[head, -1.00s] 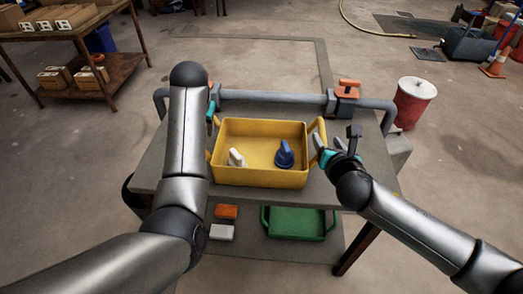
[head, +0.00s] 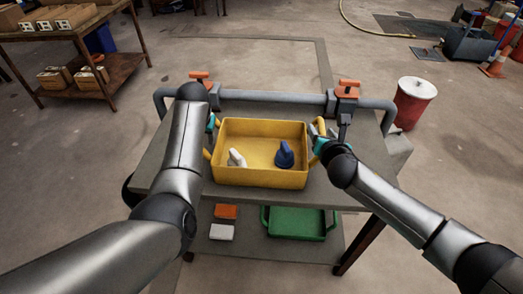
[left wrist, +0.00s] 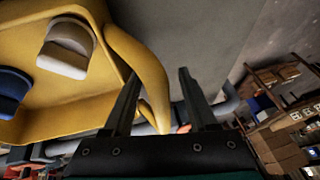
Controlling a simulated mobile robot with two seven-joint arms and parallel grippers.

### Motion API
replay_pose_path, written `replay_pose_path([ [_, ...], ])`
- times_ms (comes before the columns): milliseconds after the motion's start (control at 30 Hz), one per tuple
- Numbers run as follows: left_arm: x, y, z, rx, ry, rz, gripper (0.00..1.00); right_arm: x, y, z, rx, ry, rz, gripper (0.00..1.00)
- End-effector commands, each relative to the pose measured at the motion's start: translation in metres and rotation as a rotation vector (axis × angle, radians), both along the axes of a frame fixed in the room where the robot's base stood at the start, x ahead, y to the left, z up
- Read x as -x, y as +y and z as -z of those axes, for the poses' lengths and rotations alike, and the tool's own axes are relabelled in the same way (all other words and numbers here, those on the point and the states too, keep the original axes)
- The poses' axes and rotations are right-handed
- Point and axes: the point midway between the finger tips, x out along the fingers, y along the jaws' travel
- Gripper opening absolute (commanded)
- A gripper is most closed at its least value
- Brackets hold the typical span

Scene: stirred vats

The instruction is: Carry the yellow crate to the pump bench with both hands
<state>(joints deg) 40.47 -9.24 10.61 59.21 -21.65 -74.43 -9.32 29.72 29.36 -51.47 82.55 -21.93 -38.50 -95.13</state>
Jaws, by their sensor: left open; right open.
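The yellow crate (head: 262,178) stands level on a grey bench (head: 160,185). It holds a white knob-like piece (head: 236,158) and a blue one (head: 284,154). My left gripper (head: 213,124) is at the crate's left handle, mostly hidden by my arm in the head view. In the left wrist view my left gripper's fingers (left wrist: 160,78) are open, with the yellow handle (left wrist: 143,62) between them. My right gripper (head: 322,131) is open at the right handle (head: 318,125); whether it touches the handle I cannot tell.
A grey pipe (head: 270,96) with orange valves (head: 347,87) runs along the bench's far edge. A green tray (head: 297,224) and small blocks lie on the lower shelf. A red drum (head: 414,103) stands to the right. A shelf table (head: 75,40) with boxes is at back left.

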Motion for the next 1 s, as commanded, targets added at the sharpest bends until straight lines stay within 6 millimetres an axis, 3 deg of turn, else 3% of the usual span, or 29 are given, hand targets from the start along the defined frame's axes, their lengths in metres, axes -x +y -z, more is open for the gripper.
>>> replay_pose_path([
  [67,-0.0001,0.0001,-0.0001,0.0,0.0,0.0,0.56,0.0,0.0001,-0.0001,0.0,0.0,0.0,0.56],
  [567,0.0002,-0.0002,-0.0001,0.0,0.0,0.0,0.0,0.0002,-0.0002,0.0,0.0,0.0,0.0,0.0],
  [1000,0.0003,-0.0003,0.0,0.0,0.001,0.001,0.0,0.0002,-0.0003,0.0001,0.001,0.0,0.001,0.0],
])
